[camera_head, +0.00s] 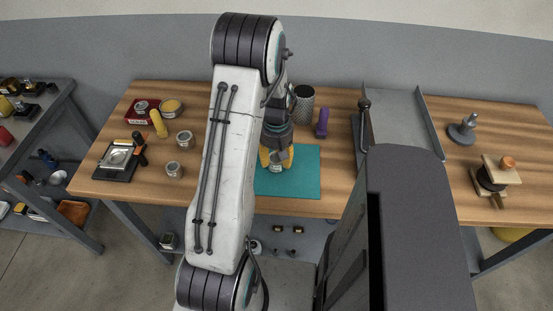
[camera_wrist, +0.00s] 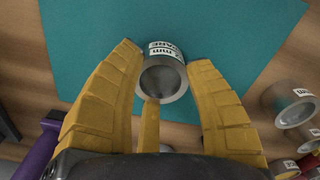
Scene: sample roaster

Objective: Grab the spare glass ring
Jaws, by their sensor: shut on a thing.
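The spare glass ring (camera_wrist: 166,76) is a short, clear grey cylinder with a white label reading "mm SPARE". In the wrist view it sits between the yellow fingers of my gripper (camera_wrist: 163,72), which are shut on it. In the head view my gripper (camera_head: 276,157) points down over the teal mat (camera_head: 305,180), with the ring (camera_head: 276,168) low between its fingertips. I cannot tell whether the ring touches the mat. The fingers hide part of the ring.
Two similar labelled rings (camera_head: 185,139) (camera_head: 174,170) stand left on the wooden table (camera_head: 345,180), near a red tray (camera_head: 133,117) and a black scale (camera_head: 110,173). A perforated metal cylinder (camera_head: 303,104) and a purple object (camera_head: 321,123) stand behind the mat.

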